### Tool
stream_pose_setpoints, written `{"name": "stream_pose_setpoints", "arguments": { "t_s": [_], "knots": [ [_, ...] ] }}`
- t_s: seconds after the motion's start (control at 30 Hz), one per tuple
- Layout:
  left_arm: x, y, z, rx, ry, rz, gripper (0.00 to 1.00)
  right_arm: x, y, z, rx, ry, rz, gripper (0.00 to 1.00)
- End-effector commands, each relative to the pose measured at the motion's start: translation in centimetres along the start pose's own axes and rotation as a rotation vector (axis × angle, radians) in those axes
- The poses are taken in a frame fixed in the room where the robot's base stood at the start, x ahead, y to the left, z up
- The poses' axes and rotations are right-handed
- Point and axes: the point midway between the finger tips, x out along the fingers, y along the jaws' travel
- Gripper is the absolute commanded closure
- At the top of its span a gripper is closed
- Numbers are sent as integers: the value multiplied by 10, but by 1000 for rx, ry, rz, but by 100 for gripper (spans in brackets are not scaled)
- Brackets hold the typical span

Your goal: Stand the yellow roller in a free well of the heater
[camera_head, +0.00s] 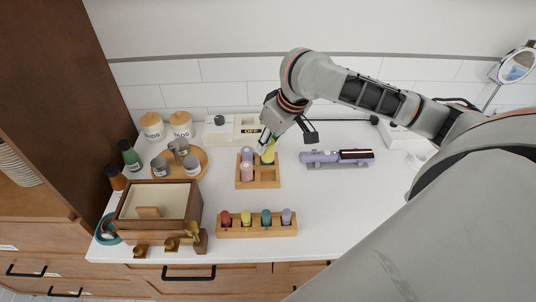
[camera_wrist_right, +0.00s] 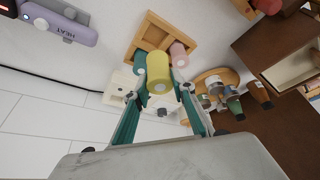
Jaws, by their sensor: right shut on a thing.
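The yellow roller (camera_head: 268,155) is in my right gripper (camera_head: 266,143), whose two fingers are closed on it. In the right wrist view the roller (camera_wrist_right: 159,72) sits between the fingers, over the wooden block with square wells (camera_head: 259,184). A teal roller (camera_wrist_right: 140,63) shows beside the yellow one in the wrist view. Front wells look empty. I cannot tell whether the yellow roller touches the block. A white unit marked OFF (camera_head: 218,134) stands behind the block. My left gripper is not in view.
A lavender heat tool (camera_head: 322,158) lies right of the block. A wooden rack with several coloured pieces (camera_head: 257,231) is in front. A wooden box (camera_head: 130,205), a round tray with jars (camera_head: 201,157) and bottles are left. The right counter is mostly clear.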

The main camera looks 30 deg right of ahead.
Motion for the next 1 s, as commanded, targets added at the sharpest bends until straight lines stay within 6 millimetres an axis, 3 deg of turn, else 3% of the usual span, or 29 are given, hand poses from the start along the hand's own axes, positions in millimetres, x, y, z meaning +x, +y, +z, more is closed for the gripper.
{"name": "stream_pose_setpoints", "arguments": {
  "t_s": [0.5,0.73,1.0],
  "knots": [
    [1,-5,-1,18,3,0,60,-74,1,-32,0,4,2,97],
    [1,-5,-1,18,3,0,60,-93,0,-39,-1,2,0,97],
    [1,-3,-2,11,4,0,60,-100,0,-42,1,-1,1,97]
  ]
}}
